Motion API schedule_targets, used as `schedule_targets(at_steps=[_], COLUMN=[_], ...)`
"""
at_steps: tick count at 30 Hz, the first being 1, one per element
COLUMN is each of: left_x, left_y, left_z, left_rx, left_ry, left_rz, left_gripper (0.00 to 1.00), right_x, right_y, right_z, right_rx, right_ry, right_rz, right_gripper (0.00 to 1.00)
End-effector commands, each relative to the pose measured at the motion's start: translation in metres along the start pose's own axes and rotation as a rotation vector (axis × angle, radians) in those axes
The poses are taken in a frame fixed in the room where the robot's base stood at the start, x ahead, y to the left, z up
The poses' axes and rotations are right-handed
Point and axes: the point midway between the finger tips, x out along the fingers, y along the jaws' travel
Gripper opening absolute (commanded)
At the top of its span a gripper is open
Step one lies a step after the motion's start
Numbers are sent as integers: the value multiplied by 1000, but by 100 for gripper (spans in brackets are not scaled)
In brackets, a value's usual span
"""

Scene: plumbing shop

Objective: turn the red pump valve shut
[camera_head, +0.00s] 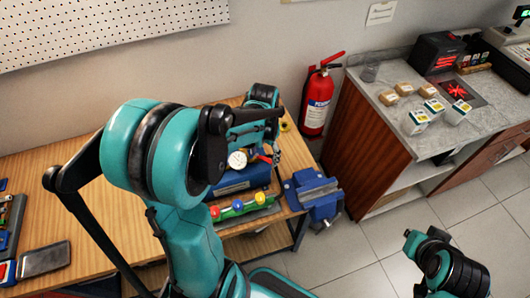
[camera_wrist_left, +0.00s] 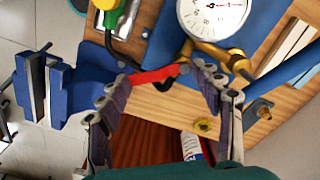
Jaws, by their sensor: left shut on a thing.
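The pump valve's red handle (camera_wrist_left: 153,75) lies between the fingers of my left gripper in the left wrist view, with a finger at each end. My left gripper (camera_wrist_left: 158,92) is shut on it. The handle sits beside a brass fitting (camera_wrist_left: 205,52) and a white dial gauge (camera_wrist_left: 212,14) on a blue pump body. In the head view the gauge (camera_head: 237,160) and the blue body (camera_head: 240,181) show on the bench, while my left arm partly hides the valve. Part of my right arm is at the lower right; its fingers cannot be made out.
A blue vise (camera_head: 313,190) stands at the bench's right edge. A green strip with coloured knobs (camera_head: 238,207) lies in front of the pump. A red fire extinguisher (camera_head: 318,98) stands behind the bench. A counter (camera_head: 440,140) with boxes is at the right.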

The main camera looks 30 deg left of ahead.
Motion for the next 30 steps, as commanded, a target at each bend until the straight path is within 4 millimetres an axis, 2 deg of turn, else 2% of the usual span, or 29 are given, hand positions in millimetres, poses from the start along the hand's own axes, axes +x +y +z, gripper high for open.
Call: schedule_targets(at_steps=[15, 22, 30], left_x=[1, 0, 0], left_y=[-3, -5, -6], left_z=[14, 17, 18], left_rx=[446, 571, 637], left_ry=[0, 0, -1], left_rz=[1, 1, 1], left_gripper=[36, 36, 36], right_x=[4, 5, 6], right_y=[0, 0, 0], right_z=[3, 4, 4], right_rx=[0, 0, 0], right_ry=[0, 0, 0], right_rz=[0, 0, 0], right_gripper=[0, 0, 0])
